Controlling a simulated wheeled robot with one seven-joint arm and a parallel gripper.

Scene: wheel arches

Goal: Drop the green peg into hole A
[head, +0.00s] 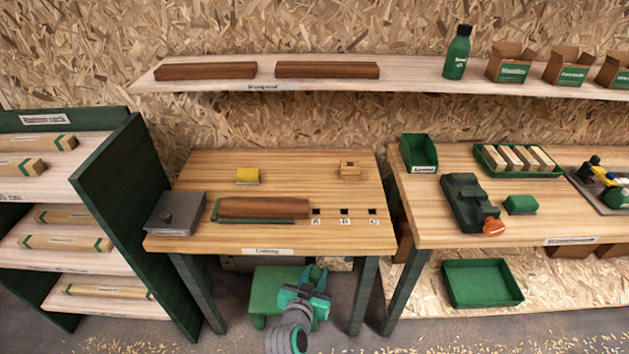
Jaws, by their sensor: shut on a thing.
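My gripper (314,278) is low in front of the left workbench, over a green stool, below the bench top in the picture. It is shut on the green peg, whose outline is hard to tell from the teal fingers. Hole A (316,211) is a dark square opening near the bench's front, with a label A below it. Hole B (344,211) and hole C (372,211) lie to its right in the same row. My gripper is apart from all the holes.
The workbench (200,240) carries a dark red-brown wooden block (262,207) left of hole A, a grey box (175,213), a yellow block (247,175) and a small wooden piece (349,170). The green stool (265,290) stands under the front edge. A second bench (450,235) stands right.

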